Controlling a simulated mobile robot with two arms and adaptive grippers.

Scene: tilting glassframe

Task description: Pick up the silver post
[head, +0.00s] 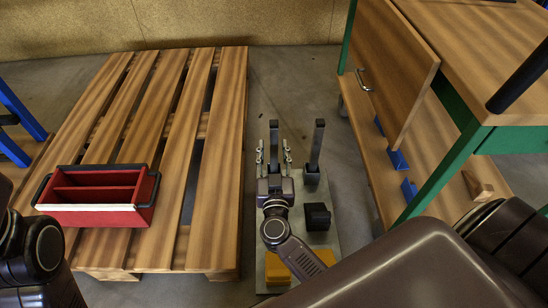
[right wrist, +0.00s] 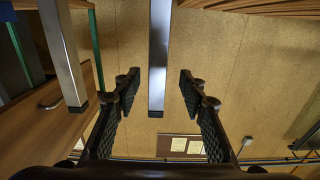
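A silver post (head: 274,138) stands upright from the base plate (head: 325,222) in the head view. My right gripper (head: 273,158) is open, with one finger on each side of this post. In the right wrist view the post (right wrist: 158,55), with a black end cap, lies between the fingertips of the gripper (right wrist: 160,84). A gap shows on both sides. A second, similar post (head: 317,143) stands to the right in a dark holder, outside the fingers; the right wrist view shows it (right wrist: 62,55) at left. My left gripper is out of view; only part of that arm shows.
A black block (head: 318,216) and yellow blocks (head: 280,270) sit on the plate. A wooden pallet (head: 213,170) with a red toolbox (head: 100,214) is at left. A wooden workbench (head: 470,60) with green legs stands at right. Bare floor lies beyond the posts.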

